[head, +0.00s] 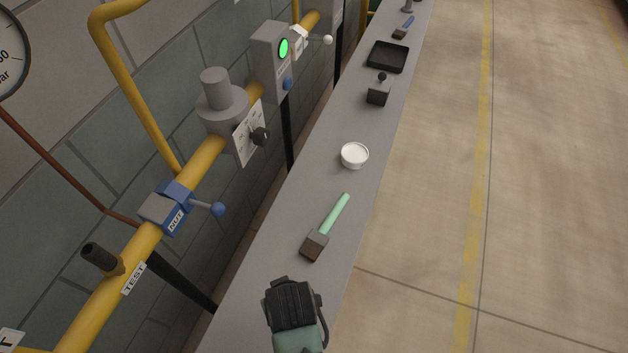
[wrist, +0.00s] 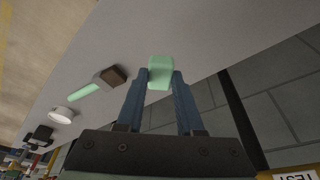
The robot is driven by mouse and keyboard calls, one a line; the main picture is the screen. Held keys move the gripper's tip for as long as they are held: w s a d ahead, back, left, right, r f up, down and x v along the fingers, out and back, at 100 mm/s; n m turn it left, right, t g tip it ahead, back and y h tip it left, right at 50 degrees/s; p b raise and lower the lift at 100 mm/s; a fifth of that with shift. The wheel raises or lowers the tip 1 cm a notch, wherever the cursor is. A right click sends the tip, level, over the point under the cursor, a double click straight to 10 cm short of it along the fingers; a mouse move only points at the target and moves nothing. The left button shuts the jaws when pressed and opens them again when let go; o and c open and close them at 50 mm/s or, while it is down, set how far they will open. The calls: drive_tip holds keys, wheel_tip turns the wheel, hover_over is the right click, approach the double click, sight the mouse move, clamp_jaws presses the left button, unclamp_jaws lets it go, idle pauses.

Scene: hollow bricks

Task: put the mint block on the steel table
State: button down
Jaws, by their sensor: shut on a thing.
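The mint block (wrist: 160,72) is a small pale green piece between the two blue fingers of my gripper (wrist: 160,88) in the wrist view. The fingers are shut on its sides. The steel table (head: 262,255) is the long grey bench in the head view, and its grey top (wrist: 200,45) also shows beyond the block in the wrist view. In the head view my gripper (head: 292,304) is over the near end of the bench, and its body hides the fingers and the block. I cannot tell whether the block touches the table top.
A brush with a mint handle (head: 327,225) lies just beyond my gripper. Farther along the bench are a white bowl (head: 354,156), a dark knobbed piece (head: 378,95) and a black tray (head: 387,58). A yellow pipe (head: 205,161) with valves runs along the wall at left.

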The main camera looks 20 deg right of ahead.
drive_tip(key=shift+s+f, duration=0.1)
drive_tip(key=shift+f, duration=0.05)
drive_tip(key=f, duration=0.5)
drive_tip(key=shift+s, duration=0.2)
drive_tip(key=shift+w+f, duration=0.1)
drive_tip(key=shift+f, duration=2.15)
drive_tip(key=shift+f, duration=0.15)
drive_tip(key=c, duration=0.5)
unclamp_jaws()
drive_tip(key=shift+c, duration=0.2)
